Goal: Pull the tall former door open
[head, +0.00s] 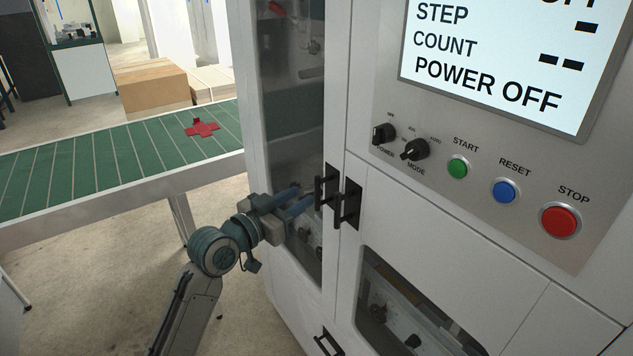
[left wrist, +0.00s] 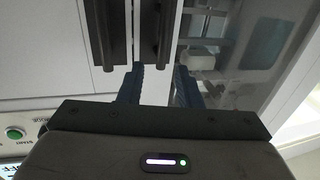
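The tall former door (head: 257,120) has a long dark window and stands closed, as far as I can see. Its black bar handle (head: 322,190) is at the door's right edge, beside a second black handle (head: 348,204) on the neighbouring panel. My left gripper (head: 303,199) is open, its two blue fingers pointing at the door handle from the left. In the left wrist view the fingers (left wrist: 159,84) are apart with nothing between them. The door handle (left wrist: 156,35) lies just ahead, roughly in line with the gap; contact is not visible. My right gripper is out of view.
A control panel with a POWER OFF screen (head: 500,62) and a red stop button (head: 560,220) is at right. A green conveyor (head: 95,160) carrying a red cross-shaped piece (head: 202,129) runs at left. Another handle (head: 328,343) sits low on the machine. Floor is open below the conveyor.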

